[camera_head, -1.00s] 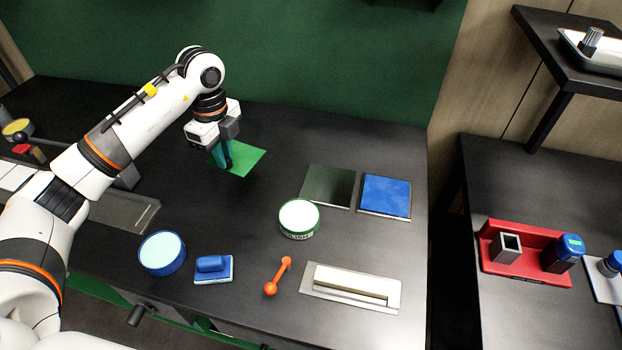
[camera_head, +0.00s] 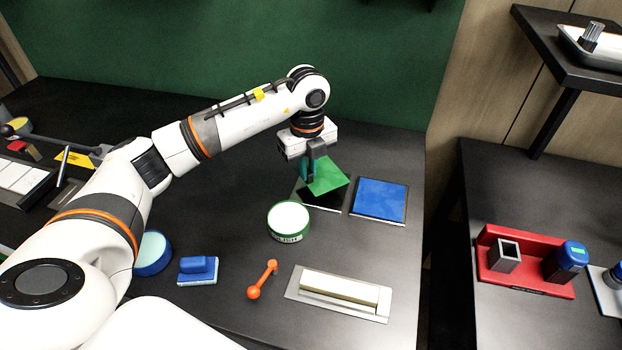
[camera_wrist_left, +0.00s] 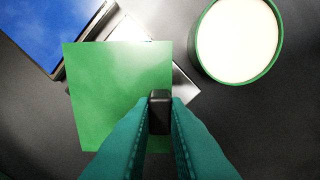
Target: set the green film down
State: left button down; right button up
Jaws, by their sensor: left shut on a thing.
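The green film (camera_head: 328,176) is a flat square sheet in the head view, held by my left gripper (camera_head: 308,178) at its near-left edge. It is above a dark glossy square plate (camera_head: 322,201) and hides much of it. The left wrist view shows the film (camera_wrist_left: 115,95) from above, with the gripper's teal fingers (camera_wrist_left: 160,125) closed at its edge and a dark block between the tips. The plate's pale edge (camera_wrist_left: 182,84) shows beyond the film, turned relative to it. I cannot tell the exact gap between film and plate. My right gripper is not in view.
A blue square plate (camera_head: 380,199) lies just right of the dark one. A white-topped green round tin (camera_head: 289,220) stands in front. A blue-handled block (camera_head: 198,269), an orange dumbbell-shaped tool (camera_head: 263,280) and a pale bar on a tray (camera_head: 339,290) lie nearer. A red holder (camera_head: 522,262) stands on the right table.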

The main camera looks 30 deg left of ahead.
aim_at(308, 172)
pick_arm(q)
notch_tip(308, 172, down, 4)
jog(key=shift+r, duration=0.1)
jog(key=shift+f, duration=0.2)
jog(key=c, duration=1.4)
grip_release()
jog(key=shift+c, duration=0.2)
jog(key=shift+r, duration=0.1)
